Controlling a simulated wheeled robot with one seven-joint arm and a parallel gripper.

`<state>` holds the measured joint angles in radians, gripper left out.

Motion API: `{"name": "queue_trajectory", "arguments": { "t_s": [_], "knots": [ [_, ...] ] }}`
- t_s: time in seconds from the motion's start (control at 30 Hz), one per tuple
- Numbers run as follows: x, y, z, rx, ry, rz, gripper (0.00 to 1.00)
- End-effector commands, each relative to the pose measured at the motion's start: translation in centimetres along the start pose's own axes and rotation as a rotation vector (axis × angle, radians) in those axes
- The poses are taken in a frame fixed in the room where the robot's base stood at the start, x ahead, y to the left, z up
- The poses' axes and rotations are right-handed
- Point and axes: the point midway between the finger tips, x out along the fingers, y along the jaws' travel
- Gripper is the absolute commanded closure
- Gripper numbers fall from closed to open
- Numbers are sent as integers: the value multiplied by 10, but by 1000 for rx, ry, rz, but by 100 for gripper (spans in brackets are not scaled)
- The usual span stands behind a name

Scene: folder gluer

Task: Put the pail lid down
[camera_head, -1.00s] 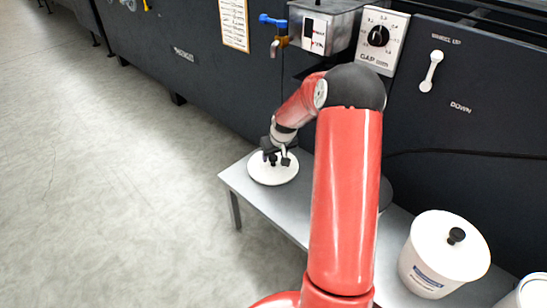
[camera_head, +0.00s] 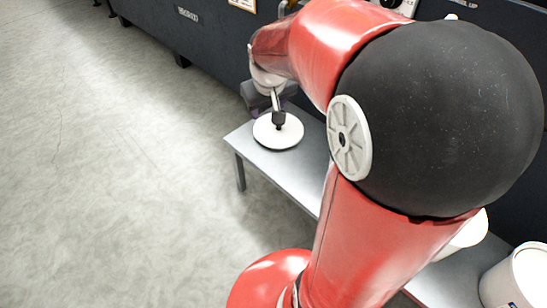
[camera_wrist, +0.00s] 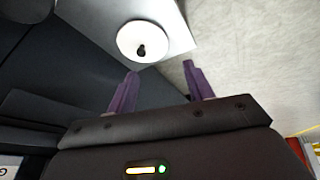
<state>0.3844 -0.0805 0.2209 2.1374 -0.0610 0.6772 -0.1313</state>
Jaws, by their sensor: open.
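The white round pail lid (camera_head: 270,137) with a dark knob lies flat on the grey table near its left end. It also shows in the wrist view (camera_wrist: 130,36), beyond my fingertips, with the tabletop around it. My gripper (camera_wrist: 159,70) is open, with two purple fingers apart and nothing between them. In the head view my gripper (camera_head: 266,98) is above and behind the lid, partly hidden by my own arm. The wrist view shows the fingers clear of the knob.
The grey table (camera_head: 300,165) stands along the dark machine (camera_head: 215,42). A white pail (camera_head: 466,240) is mostly hidden behind my arm. Another white container (camera_head: 518,278) stands at the right edge. Open floor (camera_head: 120,180) lies to the left.

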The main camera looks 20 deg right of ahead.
Motion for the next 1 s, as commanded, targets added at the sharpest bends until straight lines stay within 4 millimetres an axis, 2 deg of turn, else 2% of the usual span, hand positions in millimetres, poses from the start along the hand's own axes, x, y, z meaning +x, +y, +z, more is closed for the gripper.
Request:
{"name": "queue_trajectory", "arguments": {
  "t_s": [0.03, 0.2, 0.3, 0.43, 0.5, 0.63, 0.87, 1.0],
  "knots": [
    [-25, -13, 16, -5, 20, 5, 48],
    [-79, -43, 78, 10, 59, -20, 48],
    [-98, -54, 112, 23, 78, -53, 48],
    [-109, -63, 143, 33, 95, -92, 48],
    [-112, -65, 153, 36, 98, -107, 48],
    [-113, -67, 160, 40, 99, -118, 48],
    [-113, -67, 160, 40, 99, -117, 48],
    [-127, -65, 154, 40, 99, -117, 48]
  ]
}}
